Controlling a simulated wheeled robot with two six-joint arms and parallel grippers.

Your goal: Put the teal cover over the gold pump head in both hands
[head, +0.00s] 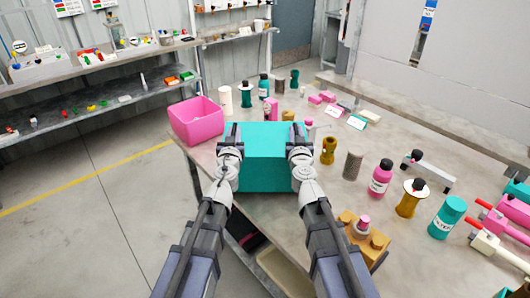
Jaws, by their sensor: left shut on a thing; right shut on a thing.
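The teal cover (265,158) is a box-shaped piece at the table's near left edge in the head view. My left gripper (233,136) is shut on its left side, and my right gripper (297,136) is shut on its right side. I cannot tell whether the cover hangs above the table or rests on something. A small gold piece (288,115) shows just behind the cover, mostly hidden. A gold-brown block (349,222) with round knobs and a pink-topped part stands right of my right arm. I cannot tell which gold thing is the pump head.
A pink open bin (197,121) stands left of the cover. Gold spool (328,150), grey cylinder (352,164), pink bottle (380,178), gold bottle (409,200) and teal jar (447,217) stand to the right. Several bottles and pink blocks stand behind. Shelves line the left wall.

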